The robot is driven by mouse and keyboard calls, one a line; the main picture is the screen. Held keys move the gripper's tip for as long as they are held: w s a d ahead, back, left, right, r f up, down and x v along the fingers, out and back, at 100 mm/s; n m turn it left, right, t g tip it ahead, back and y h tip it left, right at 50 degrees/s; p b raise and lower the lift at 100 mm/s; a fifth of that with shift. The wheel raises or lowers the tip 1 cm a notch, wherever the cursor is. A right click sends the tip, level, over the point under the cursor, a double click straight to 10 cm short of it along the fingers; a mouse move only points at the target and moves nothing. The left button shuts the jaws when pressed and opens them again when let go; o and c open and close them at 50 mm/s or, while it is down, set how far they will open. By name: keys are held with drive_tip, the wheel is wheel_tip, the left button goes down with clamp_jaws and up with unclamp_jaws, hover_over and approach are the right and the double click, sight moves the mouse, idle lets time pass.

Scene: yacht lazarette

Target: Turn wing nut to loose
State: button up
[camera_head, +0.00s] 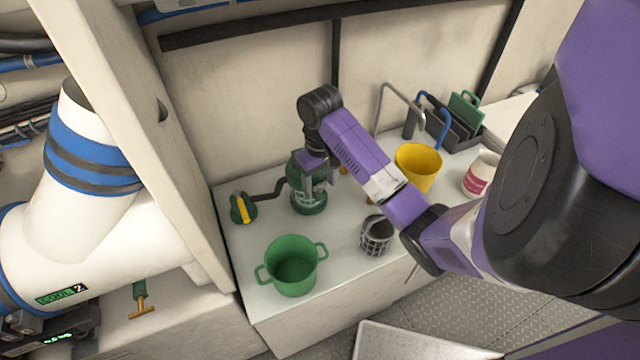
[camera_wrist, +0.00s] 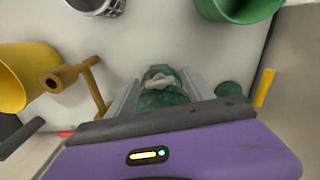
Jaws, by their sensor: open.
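A green strainer body (camera_head: 308,198) stands on the white counter with a dark hose at its left side. In the wrist view a grey wing nut (camera_wrist: 158,83) sits on top of the green body (camera_wrist: 163,98). My gripper (camera_wrist: 160,88) is open, with one pale finger on each side of the wing nut and green top. Gaps show between the nut and the fingers, and I see no contact. In the head view my gripper (camera_head: 314,178) comes down over the strainer and hides its top, so the wing nut cannot be made out there.
A yellow-handled valve (camera_head: 243,208) is left of the strainer. A brass T-shaped fitting (camera_wrist: 85,78) stands close beside my gripper. A green pot (camera_head: 292,268), dark basket (camera_head: 376,236), yellow bucket (camera_head: 418,168) and pink-banded white container (camera_head: 481,174) share the counter. The wall is close behind.

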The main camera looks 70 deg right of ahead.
drive_tip(key=shift+c, duration=0.4)
clamp_jaws()
drive_tip(key=shift+w+d+r+n+p, duration=0.1)
drive_tip(key=shift+w+r+n+p, duration=0.3)
drive_tip(key=shift+p, duration=0.8)
drive_tip(key=shift+r+p, duration=0.1)
drive_tip(key=shift+p, duration=0.55)
drive_tip(key=shift+s+f+n+p, duration=0.3)
drive_tip(key=shift+s+f, duration=0.15)
drive_tip(key=shift+f, duration=0.1)
drive_tip(key=shift+a, duration=0.2)
drive_tip(key=shift+o, duration=0.4)
unclamp_jaws()
drive_tip(key=shift+r, duration=0.1)
